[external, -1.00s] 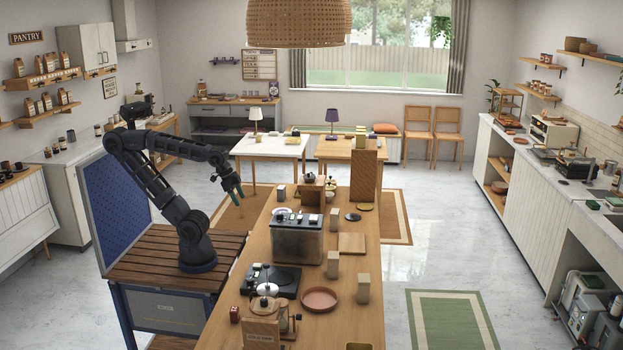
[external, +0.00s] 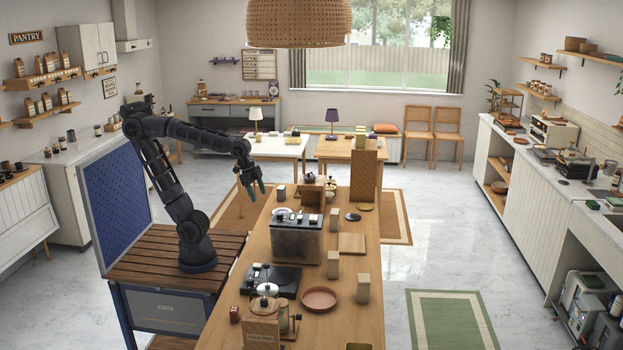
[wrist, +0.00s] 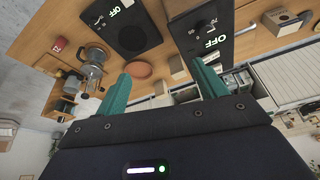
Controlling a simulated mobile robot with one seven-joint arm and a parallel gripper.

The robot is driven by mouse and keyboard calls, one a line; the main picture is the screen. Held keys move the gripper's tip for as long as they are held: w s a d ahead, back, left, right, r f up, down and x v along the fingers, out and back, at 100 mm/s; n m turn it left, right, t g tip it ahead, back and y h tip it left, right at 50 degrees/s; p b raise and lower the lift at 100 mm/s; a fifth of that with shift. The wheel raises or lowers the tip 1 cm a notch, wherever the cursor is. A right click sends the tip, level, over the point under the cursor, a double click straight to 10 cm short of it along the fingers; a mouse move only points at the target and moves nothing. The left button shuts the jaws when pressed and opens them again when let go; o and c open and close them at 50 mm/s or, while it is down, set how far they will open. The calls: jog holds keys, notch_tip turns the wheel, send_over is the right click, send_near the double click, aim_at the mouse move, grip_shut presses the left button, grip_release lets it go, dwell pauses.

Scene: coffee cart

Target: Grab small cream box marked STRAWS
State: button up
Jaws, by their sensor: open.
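Several small cream boxes stand on the long wooden counter in the external view. One box (external: 333,264) is right of the grey machine, another (external: 363,288) is nearer the front, and a third (external: 334,220) is farther back. No STRAWS marking is legible on any of them, so I cannot tell which is the named one. My gripper (external: 257,188) is open and empty, above the counter's left edge toward the far end, apart from all the boxes. In the wrist view its teal fingers (wrist: 162,88) are spread, with a small cream box (wrist: 178,67) visible beyond them.
The grey machine (external: 297,237), a black appliance (external: 271,280) and a terracotta dish (external: 320,299) stand on the counter (external: 258,243). A tall wooden board (external: 365,175) rises at the far end.

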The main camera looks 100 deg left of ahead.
jog(key=w+d+m+g+h, duration=0.1)
jog(key=w+d+m, duration=0.2)
jog(key=w, duration=0.9)
jog(key=m+g+h, duration=0.3)
jog(key=m, duration=0.8)
send_over(364, 287)
jog(key=a, duration=0.7)
notch_tip(364, 287, down, 21)
jog(key=shift+x, duration=5.55)
jog(key=c, duration=1.2)
